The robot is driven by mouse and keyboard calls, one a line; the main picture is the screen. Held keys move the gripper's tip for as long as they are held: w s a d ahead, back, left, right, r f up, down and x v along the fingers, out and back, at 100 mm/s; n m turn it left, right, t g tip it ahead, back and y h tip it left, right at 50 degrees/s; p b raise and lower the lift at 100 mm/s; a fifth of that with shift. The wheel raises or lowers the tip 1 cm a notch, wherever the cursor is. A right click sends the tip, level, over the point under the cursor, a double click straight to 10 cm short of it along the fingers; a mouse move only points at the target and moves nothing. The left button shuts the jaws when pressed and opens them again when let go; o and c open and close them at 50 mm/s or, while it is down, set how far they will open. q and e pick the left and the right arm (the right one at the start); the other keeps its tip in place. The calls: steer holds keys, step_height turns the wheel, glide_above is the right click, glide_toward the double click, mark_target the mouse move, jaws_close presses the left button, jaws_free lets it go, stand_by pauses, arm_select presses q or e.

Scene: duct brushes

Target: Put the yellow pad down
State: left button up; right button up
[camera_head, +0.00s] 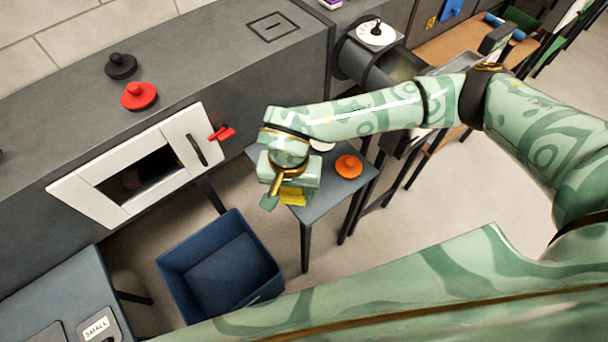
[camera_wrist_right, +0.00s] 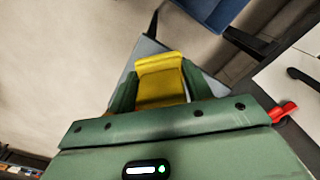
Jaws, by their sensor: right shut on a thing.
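The yellow pad (camera_wrist_right: 160,80) is between the two fingers of my right gripper (camera_wrist_right: 152,92) in the right wrist view. The fingers are shut on it. In the head view the pad (camera_head: 292,197) shows as a small yellow patch under my right gripper (camera_head: 280,203), over the left front part of a small grey table (camera_head: 322,198). Most of the pad is hidden there by the gripper. I cannot tell whether the pad touches the tabletop. My left gripper is not in view.
An orange knobbed disc (camera_head: 348,166) lies on the small table, with a partly hidden white disc (camera_head: 322,145) behind. A blue bin (camera_head: 222,268) stands on the floor to the left. A white-framed hatch (camera_head: 130,165) with a red handle (camera_head: 222,133) is near. Black (camera_head: 121,66) and red (camera_head: 139,96) discs lie on the grey duct.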

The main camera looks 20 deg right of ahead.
steer(key=w+d+f+b, duration=0.1)
steer(key=w+f, duration=0.1)
steer(key=w+d+f+b, duration=0.1)
steer(key=w+d+f, duration=0.1)
steer(key=w+f, duration=0.1)
steer(key=w+d+f+b, duration=0.1)
steer(key=w+f, duration=0.1)
steer(key=shift+w+d+f, duration=0.2)
steer(key=shift+w+d, duration=0.05)
steer(key=shift+d, duration=0.05)
steer(key=shift+w+d+f, duration=0.15)
steer(key=shift+f, duration=0.1)
steer(key=shift+w+d+f+b, duration=0.15)
steer(key=shift+f+b, duration=0.5)
steer(key=shift+f, duration=1)
steer(key=shift+f, duration=0.15)
steer(key=o, duration=1.3)
step_height(320, 180, up, 12)
steer(key=p, duration=0.3)
steer(key=shift+r, duration=0.2)
